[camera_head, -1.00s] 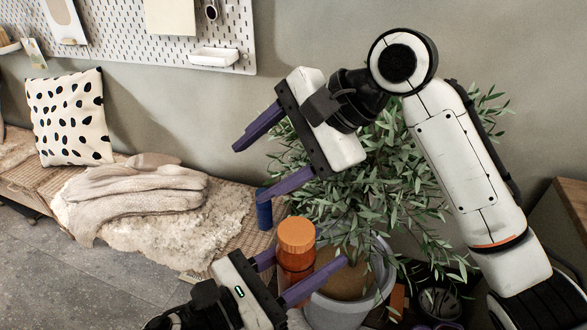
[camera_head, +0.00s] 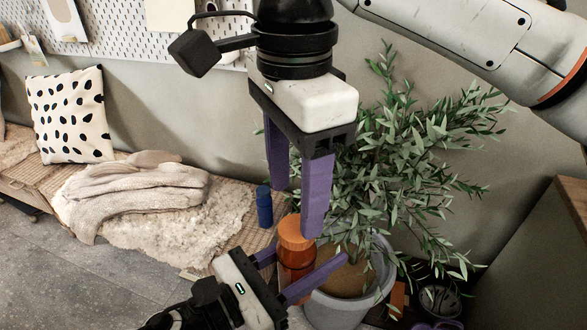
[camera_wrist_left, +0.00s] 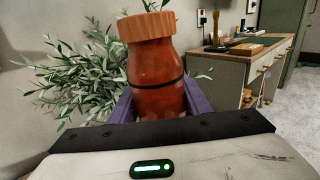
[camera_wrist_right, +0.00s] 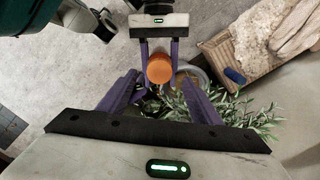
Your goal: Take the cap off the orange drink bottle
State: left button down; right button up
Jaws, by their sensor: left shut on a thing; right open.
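The orange drink bottle (camera_head: 296,264) stands upright with its ribbed orange cap (camera_head: 295,232) on. My left gripper (camera_head: 308,260) is shut around the bottle's body below the cap. In the left wrist view the bottle (camera_wrist_left: 157,75) sits between the purple fingers, its cap (camera_wrist_left: 147,27) clear of them. My right gripper (camera_head: 297,212) is open and points down above the cap; one fingertip overlaps the cap's edge in the head view. In the right wrist view the cap (camera_wrist_right: 159,68) lies between and beyond the open fingers. I cannot tell whether they touch it.
A leafy plant in a grey pot (camera_head: 340,308) stands right behind the bottle. A blue cylinder (camera_head: 264,207) stands on the woven bench (camera_head: 232,238), left of the bottle. A fleece and knitwear (camera_head: 135,196) lie on the bench.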

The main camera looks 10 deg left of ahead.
aim_at(294, 228)
jog(key=shift+f, duration=2.6)
